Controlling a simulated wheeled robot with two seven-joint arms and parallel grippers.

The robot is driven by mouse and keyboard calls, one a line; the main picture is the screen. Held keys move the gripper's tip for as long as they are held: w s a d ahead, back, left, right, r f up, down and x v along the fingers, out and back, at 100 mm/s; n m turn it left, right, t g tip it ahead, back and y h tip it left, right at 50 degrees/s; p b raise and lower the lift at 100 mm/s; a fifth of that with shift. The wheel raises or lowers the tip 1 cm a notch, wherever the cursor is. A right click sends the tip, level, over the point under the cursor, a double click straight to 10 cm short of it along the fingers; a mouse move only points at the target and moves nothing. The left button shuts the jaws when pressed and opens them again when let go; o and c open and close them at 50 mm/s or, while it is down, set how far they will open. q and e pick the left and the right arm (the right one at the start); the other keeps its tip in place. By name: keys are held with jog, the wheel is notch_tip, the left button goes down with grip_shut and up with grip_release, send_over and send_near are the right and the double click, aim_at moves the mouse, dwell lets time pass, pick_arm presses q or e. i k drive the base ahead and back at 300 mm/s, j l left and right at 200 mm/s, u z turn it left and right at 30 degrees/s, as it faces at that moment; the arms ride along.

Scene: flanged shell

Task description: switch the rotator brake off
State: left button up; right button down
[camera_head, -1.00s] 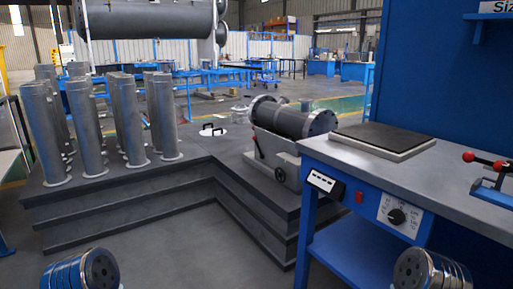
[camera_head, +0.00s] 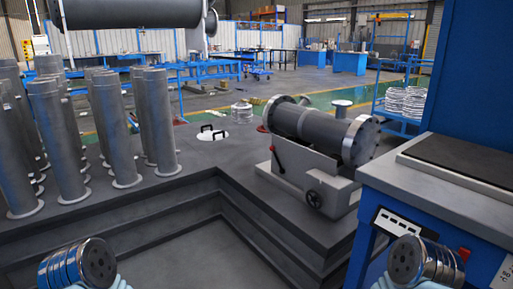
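The rotator stand (camera_head: 308,178) carries a dark grey flanged shell (camera_head: 318,132) lying on its side, on the dark stepped platform right of centre. A round black handwheel (camera_head: 314,199) is on the stand's front face. A thin dark lever (camera_head: 276,160) with a small reddish tip is at the stand's left end; I cannot tell whether this is the brake or how it is set. Only metallic parts of my two arms show at the bottom left and bottom right. No gripper fingers show, and both arms are well apart from the stand.
A blue workbench (camera_head: 440,195) with a dark plate (camera_head: 465,160) stands at the right, close to the stand. Several upright grey pipes (camera_head: 110,130) stand on the platform's left side. The stepped platform (camera_head: 215,165) has an open floor recess (camera_head: 190,255) in front.

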aim_at(271, 149)
jog(key=i+j+z, duration=0.15)
jog(key=i+j, duration=1.7)
